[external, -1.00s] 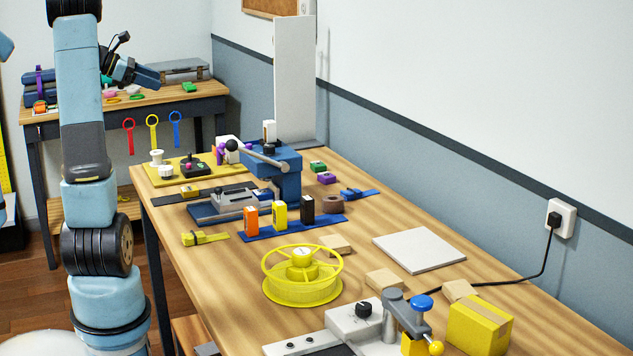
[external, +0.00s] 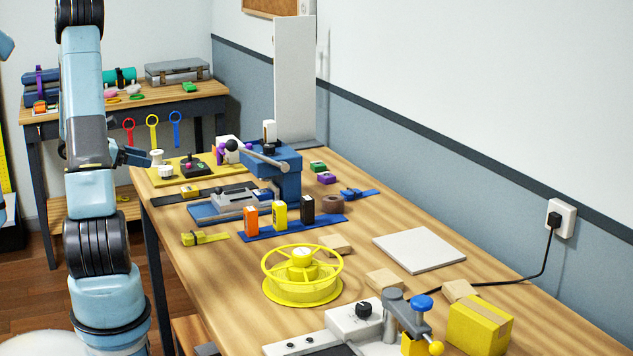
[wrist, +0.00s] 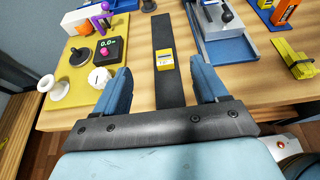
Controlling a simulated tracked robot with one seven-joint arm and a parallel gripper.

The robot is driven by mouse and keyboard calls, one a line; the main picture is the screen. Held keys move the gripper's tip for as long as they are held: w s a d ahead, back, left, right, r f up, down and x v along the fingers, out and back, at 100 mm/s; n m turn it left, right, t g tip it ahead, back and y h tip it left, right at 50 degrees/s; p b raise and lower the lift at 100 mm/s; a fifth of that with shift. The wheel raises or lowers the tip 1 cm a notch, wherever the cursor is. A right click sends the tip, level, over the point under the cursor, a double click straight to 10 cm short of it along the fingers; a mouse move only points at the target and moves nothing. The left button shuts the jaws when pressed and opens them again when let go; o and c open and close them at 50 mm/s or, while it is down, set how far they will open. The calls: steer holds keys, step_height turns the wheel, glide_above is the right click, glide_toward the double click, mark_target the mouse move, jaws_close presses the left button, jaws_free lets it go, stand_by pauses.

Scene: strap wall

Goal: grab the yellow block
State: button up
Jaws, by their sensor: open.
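A small upright yellow block (external: 280,215) stands on a blue strip (external: 262,234) on the bench, between an orange block (external: 250,220) and a black block (external: 307,208). My gripper (external: 140,157) is at the bench's left edge, well to the left of these blocks and higher. In the wrist view my gripper (wrist: 160,82) is open and empty, its blue fingers apart on either side of a dark strap with a yellow buckle (wrist: 164,60). An orange block (wrist: 286,12) shows at the top right there.
A blue clamp device (external: 275,170) stands behind the blocks. A yellow mat (wrist: 62,88) holds a dial box and knobs. A yellow strap (external: 205,238) and a yellow spool (external: 302,275) lie nearer. A yellow carton (external: 480,325) is at the front right.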

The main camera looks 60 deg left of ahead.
glide_toward(187, 189)
steer(key=x, duration=0.9)
steer(key=shift+w, duration=0.15)
steer(key=shift+c, duration=0.3)
steer(key=c, duration=1.2)
